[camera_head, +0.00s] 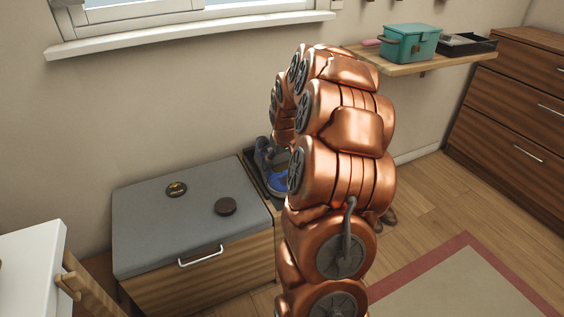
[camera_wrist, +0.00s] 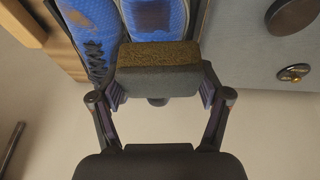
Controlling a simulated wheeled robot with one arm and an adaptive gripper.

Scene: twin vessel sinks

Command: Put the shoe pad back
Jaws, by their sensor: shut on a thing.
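The shoe pad (camera_wrist: 157,56), a block with a fuzzy yellow-brown face and a grey side, is between the fingers of my gripper (camera_wrist: 160,91) in the wrist view. My gripper is shut on it, with a fingertip at each side. Blue shoes (camera_wrist: 95,25) lie behind the pad in the wrist view, and the pad covers part of them. In the head view a blue shoe (camera_head: 279,182) shows in a dark tray beside the bench. My copper arm hides the pad and most of the gripper there.
A bench with a grey top (camera_head: 150,225) carries a round tin with a yellow mark (camera_head: 176,189) and a dark round item (camera_head: 225,206). A wall shelf (camera_head: 400,67) holds a teal box (camera_head: 409,43) and a black tray (camera_head: 466,44). A wooden drawer unit (camera_head: 520,110) stands right.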

